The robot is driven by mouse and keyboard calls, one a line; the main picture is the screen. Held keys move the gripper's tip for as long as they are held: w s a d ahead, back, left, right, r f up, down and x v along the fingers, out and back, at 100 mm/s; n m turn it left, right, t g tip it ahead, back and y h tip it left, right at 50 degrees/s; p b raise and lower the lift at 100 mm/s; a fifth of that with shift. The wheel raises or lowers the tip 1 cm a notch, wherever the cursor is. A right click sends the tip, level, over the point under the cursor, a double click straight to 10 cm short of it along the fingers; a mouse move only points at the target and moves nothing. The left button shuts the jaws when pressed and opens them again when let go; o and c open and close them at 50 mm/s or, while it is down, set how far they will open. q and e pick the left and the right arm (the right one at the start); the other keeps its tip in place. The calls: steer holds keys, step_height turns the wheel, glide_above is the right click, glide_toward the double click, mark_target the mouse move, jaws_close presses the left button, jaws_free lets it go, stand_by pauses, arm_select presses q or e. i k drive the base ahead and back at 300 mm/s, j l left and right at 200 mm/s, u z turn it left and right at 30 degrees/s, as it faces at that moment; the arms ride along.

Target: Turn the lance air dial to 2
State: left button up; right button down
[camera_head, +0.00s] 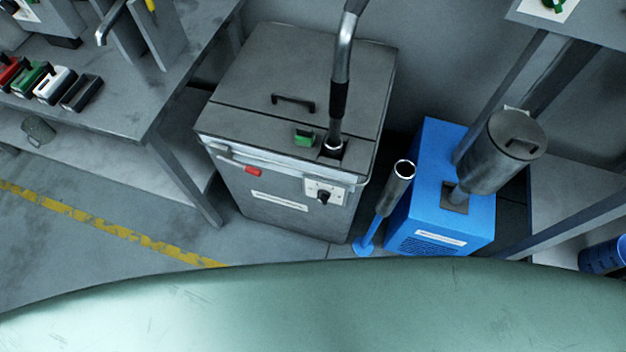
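A grey metal cabinet (262,64) stands on the floor in the middle of the view. A black rotary knob on a small pale plate (323,196) sits at the right of its front face. It looks like a dial, but I cannot read its marks or setting, nor tell whether it is the lance air dial. A silver and black pipe (341,75) rises from a square opening in the cabinet top. Neither of my grippers is in view.
A blue unit (427,170) with a grey cylinder (500,152) stands right of the cabinet, beside a dark open tube on a blue stand (388,200). A workbench (130,110) with coloured blocks is at left. Open floor with a yellow line (110,228) lies in front.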

mark_target(323, 197)
steer(key=j, duration=0.4)
steer(key=k+j+z, duration=0.1)
steer(key=j, duration=0.3)
steer(key=k+j, duration=0.1)
steer(key=j, duration=0.3)
steer(key=k+j+z, duration=0.1)
steer(key=j, duration=0.3)
steer(key=k+j, duration=0.1)
steer(key=j, duration=0.3)
steer(key=z, duration=0.05)
